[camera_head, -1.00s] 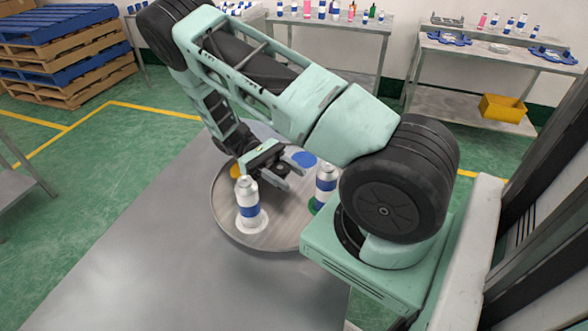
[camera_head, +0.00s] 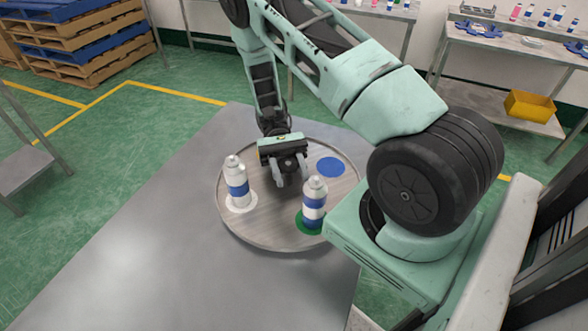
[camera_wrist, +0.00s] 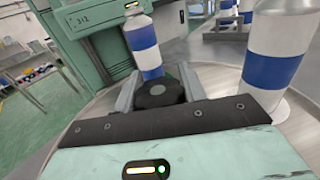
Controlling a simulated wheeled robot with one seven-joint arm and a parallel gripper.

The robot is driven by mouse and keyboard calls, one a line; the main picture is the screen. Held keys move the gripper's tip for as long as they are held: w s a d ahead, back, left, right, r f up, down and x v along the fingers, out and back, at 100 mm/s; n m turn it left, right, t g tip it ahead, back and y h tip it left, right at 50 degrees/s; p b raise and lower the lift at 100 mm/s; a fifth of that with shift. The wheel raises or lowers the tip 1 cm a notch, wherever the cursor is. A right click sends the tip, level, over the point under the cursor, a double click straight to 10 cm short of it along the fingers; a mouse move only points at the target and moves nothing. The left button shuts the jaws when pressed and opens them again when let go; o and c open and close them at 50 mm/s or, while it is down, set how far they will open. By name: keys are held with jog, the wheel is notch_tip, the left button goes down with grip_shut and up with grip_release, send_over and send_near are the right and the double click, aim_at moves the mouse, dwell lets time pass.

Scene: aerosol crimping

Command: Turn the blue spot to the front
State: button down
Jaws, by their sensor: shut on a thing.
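The round grey turntable (camera_head: 262,232) sits on the table. Its blue spot (camera_head: 331,167) is bare and lies at the back right. A can with a blue band (camera_head: 237,186) stands upright on the white spot (camera_head: 240,208) at the left. Another can (camera_head: 314,203) stands upright on the green spot (camera_head: 303,228) at the front right. My gripper (camera_head: 291,180) points down at the turntable's middle. In the wrist view, its fingers are shut on a black knob (camera_wrist: 160,93), between both cans (camera_wrist: 143,46) (camera_wrist: 276,55). The yellow spot is hidden.
The grey table (camera_head: 150,240) is bare left of the turntable. My arm base stands close to its right. A shelf table (camera_head: 500,60) with bottles and a yellow bin (camera_head: 529,106) is at the back right. Pallets (camera_head: 75,35) are at the back left.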

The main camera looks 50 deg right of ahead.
jog(key=shift+w+a+r+m+t+y+p, duration=0.1)
jog(key=shift+w+m+t+y, duration=0.05)
jog(key=shift+m+t+y, duration=0.8)
jog(key=shift+w+a+m+t+y+p, duration=0.1)
jog(key=shift+m+t+y+p, duration=0.05)
jog(key=shift+m+t+y, duration=0.8)
jog(key=shift+w+a+r+m+t+y+p, duration=0.1)
jog(key=shift+w+m+t+y, duration=0.05)
jog(key=shift+m+t+y, duration=0.8)
jog(key=shift+w+a+f+m+t+y, duration=0.1)
jog(key=shift+m+t+y, duration=0.4)
jog(key=shift+t, duration=0.45)
jog(key=shift+w+d+r+m+t+y, duration=0.15)
jog(key=shift+m+t+y, duration=0.1)
jog(key=shift+m+t, duration=0.55)
jog(key=shift+w+a+f+m+t+y, duration=0.15)
jog(key=shift+m+t+y, duration=0.3)
jog(key=shift+t, duration=0.65)
jog(key=shift+m+t+p, duration=0.3)
jog(key=shift+t, duration=0.2)
jog(key=c, duration=0.8)
grip_release()
